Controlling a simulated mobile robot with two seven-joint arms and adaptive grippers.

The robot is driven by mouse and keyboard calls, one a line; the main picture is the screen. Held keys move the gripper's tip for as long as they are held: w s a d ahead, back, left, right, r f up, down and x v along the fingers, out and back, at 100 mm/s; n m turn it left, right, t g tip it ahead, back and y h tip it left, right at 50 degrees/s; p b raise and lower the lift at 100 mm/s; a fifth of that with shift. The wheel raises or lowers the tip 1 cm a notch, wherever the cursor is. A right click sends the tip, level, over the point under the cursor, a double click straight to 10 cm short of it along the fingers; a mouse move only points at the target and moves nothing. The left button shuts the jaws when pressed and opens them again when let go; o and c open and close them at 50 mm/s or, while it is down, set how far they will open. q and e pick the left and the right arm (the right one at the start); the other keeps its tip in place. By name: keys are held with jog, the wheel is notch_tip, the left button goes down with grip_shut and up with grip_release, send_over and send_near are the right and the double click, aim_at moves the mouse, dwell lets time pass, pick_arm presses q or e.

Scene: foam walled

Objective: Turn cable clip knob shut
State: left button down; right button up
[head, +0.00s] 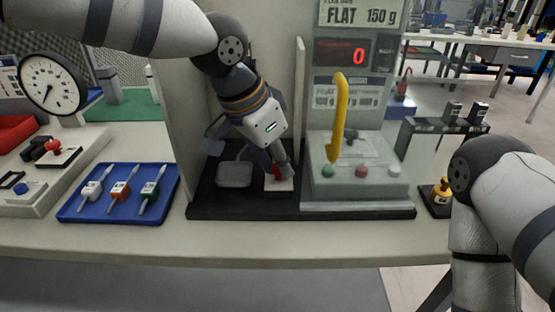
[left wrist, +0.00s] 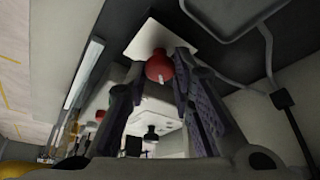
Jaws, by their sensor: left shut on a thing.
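A red knob (head: 277,172) sits on a small white block (head: 280,187) on the black base, between the foam walls. My left gripper (head: 283,168) reaches down onto it from above and hides much of it. In the left wrist view, the red knob (left wrist: 158,67) lies between the two fingers (left wrist: 158,85), in front of the white plate (left wrist: 150,38). A short white mark shows on the knob. The left gripper is shut on the knob.
Foam walls (head: 180,135) close in on the left gripper. A grey device with a yellow handle (head: 341,110) and coloured buttons stands right. A blue tray (head: 75,207) of small tools lies left. The table's front strip is clear.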

pick_arm(q)
jog(key=c, duration=1.4)
grip_release()
jog(key=v, duration=1.2)
